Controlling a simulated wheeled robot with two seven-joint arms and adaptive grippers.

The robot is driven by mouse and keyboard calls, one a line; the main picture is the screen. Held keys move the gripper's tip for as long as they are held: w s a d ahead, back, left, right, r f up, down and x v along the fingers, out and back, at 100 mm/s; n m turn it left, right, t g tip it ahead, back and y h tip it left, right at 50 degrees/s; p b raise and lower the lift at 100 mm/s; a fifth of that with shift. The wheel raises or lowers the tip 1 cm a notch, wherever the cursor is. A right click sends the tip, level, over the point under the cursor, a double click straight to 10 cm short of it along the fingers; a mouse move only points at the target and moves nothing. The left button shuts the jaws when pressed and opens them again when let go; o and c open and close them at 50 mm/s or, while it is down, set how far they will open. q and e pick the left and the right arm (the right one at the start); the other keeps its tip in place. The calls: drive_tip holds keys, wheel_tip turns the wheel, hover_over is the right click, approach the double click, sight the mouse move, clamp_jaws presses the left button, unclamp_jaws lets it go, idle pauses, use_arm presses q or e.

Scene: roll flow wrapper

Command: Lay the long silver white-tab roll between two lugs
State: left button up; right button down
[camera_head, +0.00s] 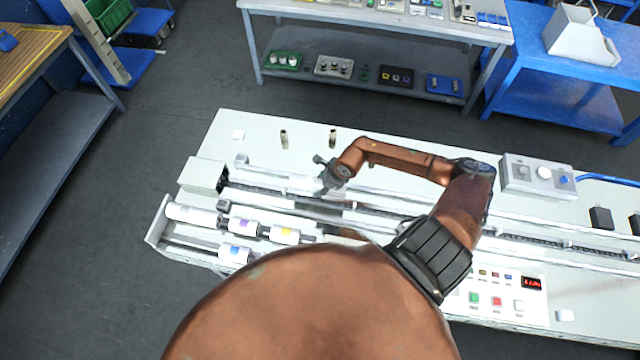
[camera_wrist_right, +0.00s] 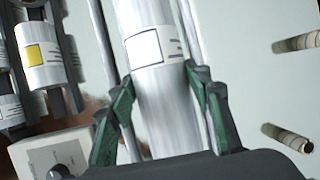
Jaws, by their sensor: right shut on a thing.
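The silver roll with a white tab (camera_wrist_right: 148,60) stands between the fingers of my right gripper (camera_wrist_right: 160,112) in the right wrist view. The green-padded fingers are shut on it, one on each side. In the head view my right gripper (camera_head: 328,180) is over the upper part of the long machine bed (camera_head: 225,140). The held roll is hard to pick out there. A roll with a yellow tab (camera_head: 284,234) sits at the lower left of the bed; it also shows between dark brackets (camera_wrist_right: 66,50) in the wrist view. My left gripper is not in view.
Rolls with a purple tab (camera_head: 242,226) and a blue tab (camera_head: 235,254) lie near the yellow one. Two brown posts (camera_head: 284,138) (camera_head: 332,138) stand at the back of the bed. A control panel (camera_head: 500,300) and a knob box (camera_head: 540,174) are at the right.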

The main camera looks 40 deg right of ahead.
drive_tip(key=shift+w+f+b, duration=0.1)
drive_tip(key=shift+f+b, duration=2.55)
drive_tip(key=shift+f, duration=1.2)
drive_tip(key=shift+f+b, duration=0.5)
drive_tip(key=shift+f, duration=0.05)
drive_tip(key=c, duration=0.9)
unclamp_jaws()
drive_tip(key=shift+c, duration=0.2)
drive_tip(key=shift+s+f, duration=0.1)
drive_tip(key=shift+s, duration=0.1)
drive_tip(key=v, duration=1.2)
drive_tip(key=shift+w, duration=0.15)
